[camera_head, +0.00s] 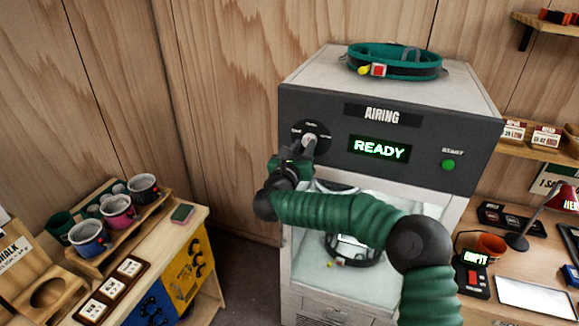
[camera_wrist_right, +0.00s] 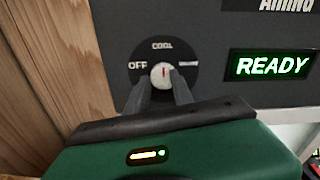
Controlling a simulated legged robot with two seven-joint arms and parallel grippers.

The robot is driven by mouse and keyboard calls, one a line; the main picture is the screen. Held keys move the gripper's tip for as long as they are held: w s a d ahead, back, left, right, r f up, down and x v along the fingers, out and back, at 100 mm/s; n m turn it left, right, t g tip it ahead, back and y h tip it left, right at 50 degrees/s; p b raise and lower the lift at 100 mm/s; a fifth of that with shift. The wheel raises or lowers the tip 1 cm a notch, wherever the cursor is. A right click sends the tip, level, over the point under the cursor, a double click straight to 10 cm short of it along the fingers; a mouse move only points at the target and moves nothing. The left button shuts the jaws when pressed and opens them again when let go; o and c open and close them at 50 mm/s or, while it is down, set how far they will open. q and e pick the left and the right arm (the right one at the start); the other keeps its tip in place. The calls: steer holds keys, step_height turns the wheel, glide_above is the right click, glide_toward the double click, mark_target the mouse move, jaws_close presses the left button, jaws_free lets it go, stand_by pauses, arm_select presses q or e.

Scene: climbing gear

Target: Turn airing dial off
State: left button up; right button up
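The airing dial is a round black plate with a pale knob (camera_wrist_right: 161,73) at the left of the dark AIRING panel (camera_head: 427,175). In the right wrist view, OFF is at its left, COOL above, and a blurred label at its right. The knob's red mark points up toward COOL. My right gripper (camera_wrist_right: 160,84) has one finger on each side of the knob, with no clear gap seen. In the head view the right gripper (camera_head: 306,152) partly covers the dial (camera_head: 311,134). My left gripper is not in view.
A green READY display (camera_head: 380,149) and a green START button (camera_head: 448,164) are on the panel. A teal harness (camera_head: 394,62) lies on top of the cabinet. Another harness is inside, partly behind my arm.

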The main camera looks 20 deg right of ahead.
steer(key=shift+o, duration=1.2)
steer(key=shift+s+d+f, duration=0.1)
steer(key=shift+d+f, duration=0.2)
steer(key=shift+f, duration=0.15)
steer(key=shift+o, duration=0.3)
steer(key=shift+f+b, duration=0.15)
steer(key=shift+b, duration=0.25)
arm_select(q)
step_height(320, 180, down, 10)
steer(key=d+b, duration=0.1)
steer(key=b, duration=0.7)
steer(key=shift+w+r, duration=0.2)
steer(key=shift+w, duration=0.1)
arm_select(e)
steer(key=v, duration=1.7)
steer(key=shift+s+a+r, duration=0.25)
steer(key=shift+s+r, duration=0.05)
